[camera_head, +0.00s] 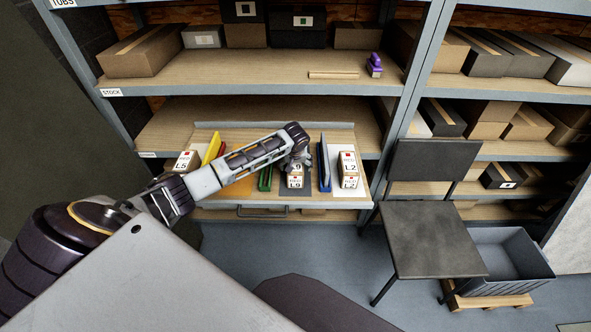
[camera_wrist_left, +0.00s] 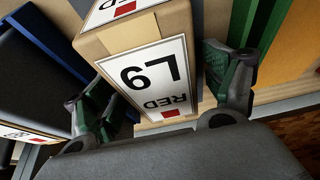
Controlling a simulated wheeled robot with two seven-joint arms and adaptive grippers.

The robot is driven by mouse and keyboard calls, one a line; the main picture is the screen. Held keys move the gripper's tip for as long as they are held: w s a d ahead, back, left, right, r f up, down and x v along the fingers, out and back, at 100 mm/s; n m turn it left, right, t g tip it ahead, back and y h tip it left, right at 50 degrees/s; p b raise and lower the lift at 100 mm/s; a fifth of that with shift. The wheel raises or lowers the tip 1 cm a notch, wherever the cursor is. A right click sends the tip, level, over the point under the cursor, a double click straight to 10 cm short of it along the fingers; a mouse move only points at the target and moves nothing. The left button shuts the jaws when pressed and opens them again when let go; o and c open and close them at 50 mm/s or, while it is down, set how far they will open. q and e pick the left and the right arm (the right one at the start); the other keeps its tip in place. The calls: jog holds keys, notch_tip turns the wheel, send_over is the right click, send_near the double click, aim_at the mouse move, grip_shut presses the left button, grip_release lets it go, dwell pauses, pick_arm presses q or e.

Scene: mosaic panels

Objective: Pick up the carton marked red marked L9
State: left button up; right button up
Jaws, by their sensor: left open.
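The carton marked RED L9 (camera_head: 295,181) is a small tan box with white labels, standing on the pulled-out shelf tray (camera_head: 335,130). Its L9 label faces my left wrist camera (camera_wrist_left: 150,82), upside down in that view. My left gripper (camera_head: 297,160) is open over the carton. In the left wrist view the green-and-black fingers of the gripper (camera_wrist_left: 162,100) are on either side of the carton. I cannot tell whether they touch it. In the head view the wrist hides the carton's far part. My right gripper is not in view.
A blue divider (camera_head: 325,165) and a green divider (camera_head: 265,179) flank the L9 carton. Cartons L2 (camera_head: 348,167) and L5 (camera_head: 185,161) stand at the tray's right and left. A yellow divider (camera_head: 212,146) is near L5. A dark chair (camera_head: 430,240) and grey crate (camera_head: 515,258) stand at right.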

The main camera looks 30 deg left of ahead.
pick_arm(q)
jog(key=shift+f, duration=0.15)
dwell(0.5)
jog(key=c, duration=1.6)
jog(key=shift+w, duration=0.1)
jog(key=shift+c, duration=0.7)
jog(key=shift+r+b, duration=0.3)
jog(key=shift+b, duration=0.1)
notch_tip(320, 180, up, 10)
jog(key=shift+r+p, duration=0.1)
jog(key=shift+p, duration=0.25)
